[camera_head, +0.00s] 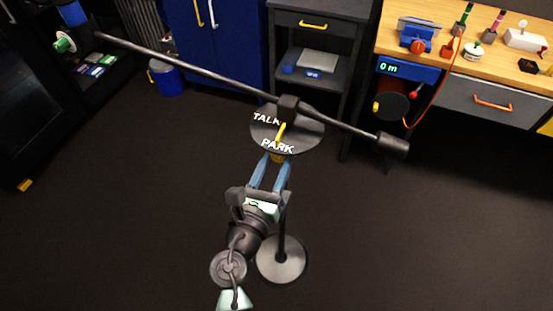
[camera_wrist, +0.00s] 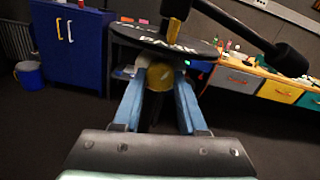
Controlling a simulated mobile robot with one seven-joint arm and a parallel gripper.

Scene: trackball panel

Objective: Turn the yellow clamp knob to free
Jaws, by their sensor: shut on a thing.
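The yellow clamp knob (camera_wrist: 160,76) sits beneath a dark round plate (camera_wrist: 140,37), between the two blue fingers of my gripper (camera_wrist: 160,88). The fingers are shut on it. In the head view my gripper (camera_head: 276,163) reaches up to the near edge of the plate (camera_head: 308,131), and only a little of the knob (camera_head: 277,157) shows. The plate reads TALK and PARK. A yellow pointer (camera_head: 281,130) lies on it towards PARK. No marking for free is readable.
A long dark boom (camera_head: 200,72) crosses above the plate, with a dark cylinder (camera_head: 393,145) at its right end. A round stand base (camera_head: 282,258) is on the floor beside my arm. A workbench (camera_head: 480,60) stands at the back right and a blue cabinet (camera_head: 213,45) behind.

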